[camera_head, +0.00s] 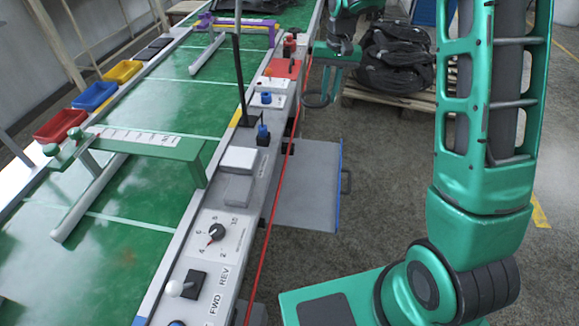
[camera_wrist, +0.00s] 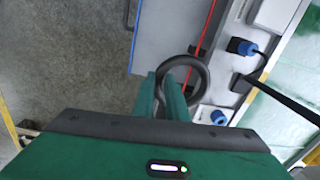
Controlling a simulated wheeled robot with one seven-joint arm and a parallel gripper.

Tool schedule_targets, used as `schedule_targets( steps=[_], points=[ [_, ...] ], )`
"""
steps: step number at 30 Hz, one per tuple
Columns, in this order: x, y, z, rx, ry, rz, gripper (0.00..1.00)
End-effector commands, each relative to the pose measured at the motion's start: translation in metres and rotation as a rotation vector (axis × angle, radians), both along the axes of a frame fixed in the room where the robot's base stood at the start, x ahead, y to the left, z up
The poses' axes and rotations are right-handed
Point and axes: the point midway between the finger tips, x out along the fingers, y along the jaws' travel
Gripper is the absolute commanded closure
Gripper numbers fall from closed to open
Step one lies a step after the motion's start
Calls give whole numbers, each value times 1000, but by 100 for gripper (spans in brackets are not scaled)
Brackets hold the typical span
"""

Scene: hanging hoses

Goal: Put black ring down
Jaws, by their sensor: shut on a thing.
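The black ring (camera_wrist: 205,85) is held between the two green fingers of my gripper (camera_wrist: 161,82) in the wrist view. Its far part sticks out past the fingertips, and the part near the palm is partly hidden by the fingers. In the head view the ring (camera_head: 317,105) hangs in the air below my gripper (camera_head: 323,88), right of the conveyor's side rail and over the gap beside it. The ring touches nothing except my fingers, as far as I can see.
A green conveyor (camera_head: 150,195) with a grey control rail runs along the left. A grey panel (camera_head: 307,185) juts out from its side, and a red cord (camera_head: 272,215) hangs along the rail. Open floor lies to the right.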

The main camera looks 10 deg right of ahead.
Motion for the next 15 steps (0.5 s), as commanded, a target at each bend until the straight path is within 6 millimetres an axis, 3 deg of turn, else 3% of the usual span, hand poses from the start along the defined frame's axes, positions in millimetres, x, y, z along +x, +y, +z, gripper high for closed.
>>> schedule_targets(
  steps=[15],
  points=[
    [-2,5,-3,1,2,-14,100]
  ],
)
